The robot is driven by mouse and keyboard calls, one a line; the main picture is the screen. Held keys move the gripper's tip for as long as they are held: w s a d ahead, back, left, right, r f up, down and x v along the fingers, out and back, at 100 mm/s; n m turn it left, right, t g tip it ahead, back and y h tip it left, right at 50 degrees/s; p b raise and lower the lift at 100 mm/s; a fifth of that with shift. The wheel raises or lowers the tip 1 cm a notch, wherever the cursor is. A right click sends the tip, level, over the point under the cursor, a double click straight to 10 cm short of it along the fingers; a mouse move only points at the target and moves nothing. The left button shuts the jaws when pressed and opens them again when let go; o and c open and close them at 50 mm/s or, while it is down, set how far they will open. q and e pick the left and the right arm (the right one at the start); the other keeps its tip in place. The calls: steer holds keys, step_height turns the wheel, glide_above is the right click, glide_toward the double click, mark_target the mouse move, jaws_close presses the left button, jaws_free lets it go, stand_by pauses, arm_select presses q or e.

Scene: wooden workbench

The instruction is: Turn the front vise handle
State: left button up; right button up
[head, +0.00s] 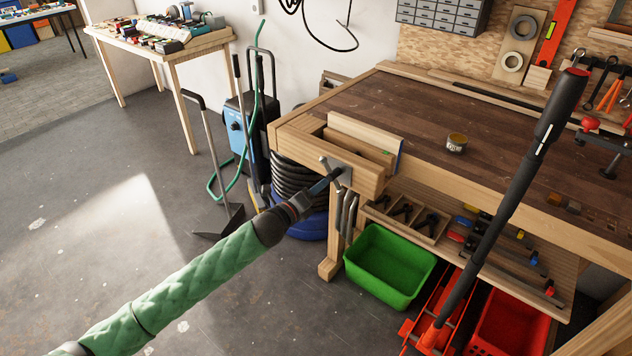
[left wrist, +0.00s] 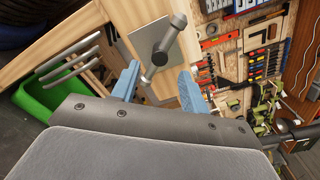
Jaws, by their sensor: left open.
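The front vise (head: 357,180) is a wooden jaw with a metal plate at the bench's near left corner. Its handle (head: 326,163) is a short grey metal bar on the plate, partly hidden by my gripper in the head view. My left gripper (head: 327,182) is at the handle. In the left wrist view the handle (left wrist: 165,42) runs obliquely, its lower end between the two blue fingers of my left gripper (left wrist: 158,82). The fingers are apart, with visible gaps to the bar. My right gripper is not in view.
A green bin (head: 388,268) stands on the floor below the vise. A blue machine (head: 243,130) and hose stand behind my left arm. Hand tools hang beside the vise. Open floor lies left.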

mark_target(329, 178)
arm_select(q)
steer(key=shift+w+d, duration=0.1)
steer(key=shift+w, duration=0.15)
steer(key=p+x, duration=0.1)
steer(key=x, duration=0.4)
steer(key=shift+w+d, duration=0.2)
steer(key=shift+w, duration=0.05)
steer(key=shift+w+d, duration=0.35)
steer(key=shift+w, duration=0.2)
steer(key=shift+w+d, duration=0.15)
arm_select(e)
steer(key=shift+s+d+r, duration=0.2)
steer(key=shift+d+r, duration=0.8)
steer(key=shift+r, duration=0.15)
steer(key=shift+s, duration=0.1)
arm_select(q)
steer(key=c, duration=0.3)
jaws_close()
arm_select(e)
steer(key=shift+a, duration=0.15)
